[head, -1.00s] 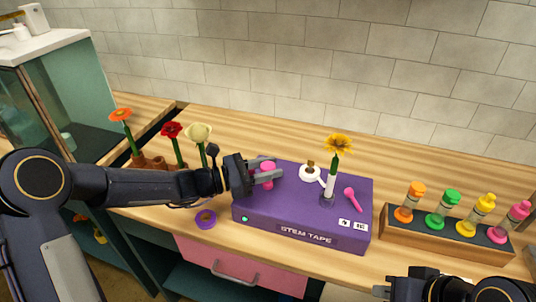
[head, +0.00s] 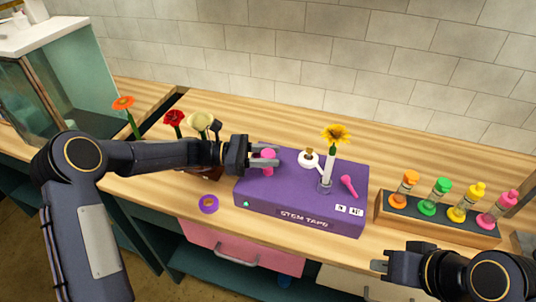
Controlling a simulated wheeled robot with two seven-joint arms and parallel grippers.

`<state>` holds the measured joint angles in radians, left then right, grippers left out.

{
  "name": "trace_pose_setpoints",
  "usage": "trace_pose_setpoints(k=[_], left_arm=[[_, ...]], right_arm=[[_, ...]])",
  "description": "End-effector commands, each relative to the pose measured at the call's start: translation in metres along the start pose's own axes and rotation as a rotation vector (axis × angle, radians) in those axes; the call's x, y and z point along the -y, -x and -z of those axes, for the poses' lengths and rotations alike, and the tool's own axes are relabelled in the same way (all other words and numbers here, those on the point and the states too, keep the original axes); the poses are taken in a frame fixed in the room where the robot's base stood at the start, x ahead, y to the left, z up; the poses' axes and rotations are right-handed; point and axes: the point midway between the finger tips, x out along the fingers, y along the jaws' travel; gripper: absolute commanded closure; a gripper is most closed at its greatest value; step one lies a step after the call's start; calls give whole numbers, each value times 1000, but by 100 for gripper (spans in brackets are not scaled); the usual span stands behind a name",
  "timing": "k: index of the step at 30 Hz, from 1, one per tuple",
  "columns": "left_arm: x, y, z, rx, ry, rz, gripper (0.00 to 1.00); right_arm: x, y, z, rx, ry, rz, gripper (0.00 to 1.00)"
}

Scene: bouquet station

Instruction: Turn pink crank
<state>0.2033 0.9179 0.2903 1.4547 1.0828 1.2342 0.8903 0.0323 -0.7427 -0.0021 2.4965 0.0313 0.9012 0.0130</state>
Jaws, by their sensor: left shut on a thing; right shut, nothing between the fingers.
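A purple box labelled STEM TAPE (head: 300,211) stands on the wooden counter. A round pink crank knob (head: 268,156) is at its top left. My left gripper (head: 266,160) reaches in from the left and is shut on this pink crank; its fingers partly hide it. A second pink handle (head: 348,186) lies on the box's right part. A yellow flower (head: 335,134) stands upright in the box, its stem wrapped in white. My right gripper (head: 380,266) is shut and empty, in front of the counter at lower right.
A white tape roll (head: 308,159) sits on the box, and a purple roll (head: 208,204) lies on the counter to its left. A wooden rack (head: 438,230) holds several coloured bottles. Red (head: 173,118) and cream (head: 200,119) flowers stand behind my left arm.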

Motion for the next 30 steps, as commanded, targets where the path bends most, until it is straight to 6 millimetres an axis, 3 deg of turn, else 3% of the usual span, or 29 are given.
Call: trace_pose_setpoints(k=[5, 6, 10, 20, 26, 30], left_arm=[[0, 0, -1, 1, -3, -1, 89], [0, 0, -1, 2, -3, -1, 61], [0, 0, -1, 1, -2, -2, 46], [0, 0, -4, 1, -3, -2, 46], [0, 0, -33, 1, -10, -2, 46], [25, -1, -60, -1, -7, -1, 46]], right_arm=[[0, 0, 0, 0, 0, 0, 100], [0, 0, 0, 0, 0, 0, 100], [0, 0, 0, 0, 0, 0, 100], [-1, -2, -1, 0, 0, 0, 100], [-5, -11, -5, 0, 0, 0, 100], [-6, -13, -7, 0, 0, 0, 100]])
